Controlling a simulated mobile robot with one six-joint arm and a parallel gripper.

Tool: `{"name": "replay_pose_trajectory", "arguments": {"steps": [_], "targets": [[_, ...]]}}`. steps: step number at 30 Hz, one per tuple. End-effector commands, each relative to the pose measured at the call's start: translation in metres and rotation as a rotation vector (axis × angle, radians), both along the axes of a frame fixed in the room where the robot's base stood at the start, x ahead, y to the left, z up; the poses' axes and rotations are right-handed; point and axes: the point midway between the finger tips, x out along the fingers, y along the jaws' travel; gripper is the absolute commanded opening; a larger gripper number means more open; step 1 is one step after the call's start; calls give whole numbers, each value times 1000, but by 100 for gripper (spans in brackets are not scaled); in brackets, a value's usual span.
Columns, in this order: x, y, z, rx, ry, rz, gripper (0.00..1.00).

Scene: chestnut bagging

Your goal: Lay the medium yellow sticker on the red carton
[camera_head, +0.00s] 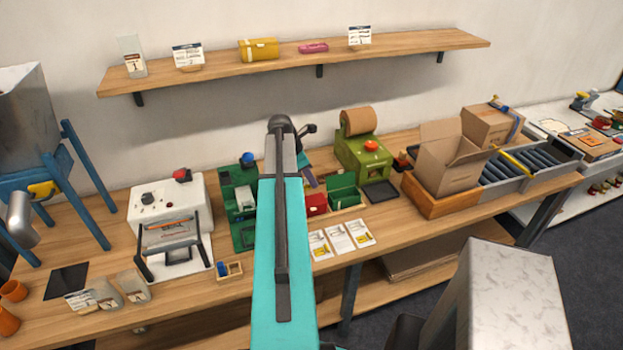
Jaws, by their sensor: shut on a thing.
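The red carton (315,204) sits on the bench just right of my turquoise arm, at the left end of a wooden tray. My gripper (309,179) is partly hidden by my arm. It shows as a grey-mauve part slanting down, just above and behind the red carton in the picture. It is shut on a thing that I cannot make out. Three white sticker cards with yellow marks lie at the bench's front edge: a left card (320,244), a middle card (340,239) and a right card (360,233). I cannot tell which sticker is the medium yellow one.
A green carton (342,188) stands right of the red one. Behind is a green machine (364,157) with a brown roll. A dark pad (380,191) lies to the right, then an open cardboard box (447,165). A white machine (172,222) stands left. My arm hides the middle.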

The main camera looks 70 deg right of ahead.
Motion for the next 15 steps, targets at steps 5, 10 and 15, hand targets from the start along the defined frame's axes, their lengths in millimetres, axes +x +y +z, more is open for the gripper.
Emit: {"name": "replay_pose_trajectory", "arguments": {"steps": [5, 10, 15], "targets": [[-3, -1, -4, 0, 0, -4, 0], [-3, -2, -13, 0, 0, -5, 0], [-4, -2, -24, 0, 0, -5, 0]]}}
